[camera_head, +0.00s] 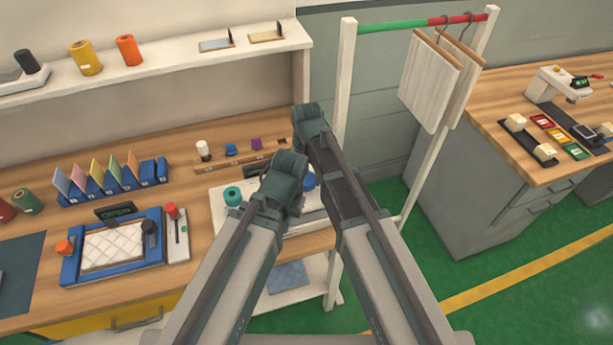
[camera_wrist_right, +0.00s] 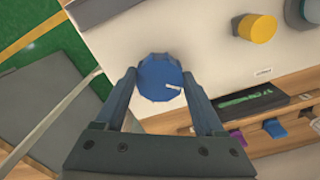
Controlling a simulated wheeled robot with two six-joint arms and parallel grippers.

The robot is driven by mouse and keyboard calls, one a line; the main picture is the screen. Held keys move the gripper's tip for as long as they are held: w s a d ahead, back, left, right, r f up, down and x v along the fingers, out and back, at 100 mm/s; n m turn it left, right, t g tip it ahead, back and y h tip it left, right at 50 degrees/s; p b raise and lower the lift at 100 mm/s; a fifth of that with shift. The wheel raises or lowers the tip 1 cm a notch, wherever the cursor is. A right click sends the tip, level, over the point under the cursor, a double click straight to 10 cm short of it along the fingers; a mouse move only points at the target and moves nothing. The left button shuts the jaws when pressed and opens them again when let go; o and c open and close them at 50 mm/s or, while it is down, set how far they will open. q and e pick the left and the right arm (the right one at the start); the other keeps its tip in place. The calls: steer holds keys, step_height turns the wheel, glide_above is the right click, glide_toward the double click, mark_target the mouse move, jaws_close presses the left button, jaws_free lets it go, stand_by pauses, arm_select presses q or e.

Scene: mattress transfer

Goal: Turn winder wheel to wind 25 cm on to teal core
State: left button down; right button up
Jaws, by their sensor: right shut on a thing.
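In the right wrist view the blue winder wheel (camera_wrist_right: 162,77) sits on a white panel, with a small white mark on its face. My right gripper (camera_wrist_right: 158,78) has a finger on each side of it and is shut on it. In the head view only a blue patch of the wheel (camera_head: 309,181) shows beside my arms. The teal core (camera_head: 233,196) stands left of my arms on the white winder (camera_head: 222,223), and its edge shows in the top right of the right wrist view (camera_wrist_right: 313,8). My left gripper's fingers do not show; my arm links cover that area.
A yellow knob-like piece (camera_wrist_right: 257,28) is near the wheel. A black box with a green display (camera_wrist_right: 250,104) lies beside a rail of coloured pieces. A white rack post (camera_head: 343,120) stands close right of the winder. A blue tray (camera_head: 112,245) lies on the bench at left.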

steer(key=m, duration=0.6)
steer(key=shift+a, duration=0.15)
steer(key=m, duration=0.6)
steer(key=shift+w, duration=0.15)
steer(key=shift+m, duration=0.3)
steer(key=o, duration=1.4)
steer(key=shift+c, duration=0.2)
steer(key=shift+r, duration=0.15)
step_height(320, 180, up, 14)
steer(key=p, duration=1.3)
steer(key=shift+f+p, duration=0.2)
steer(key=shift+p, duration=0.2)
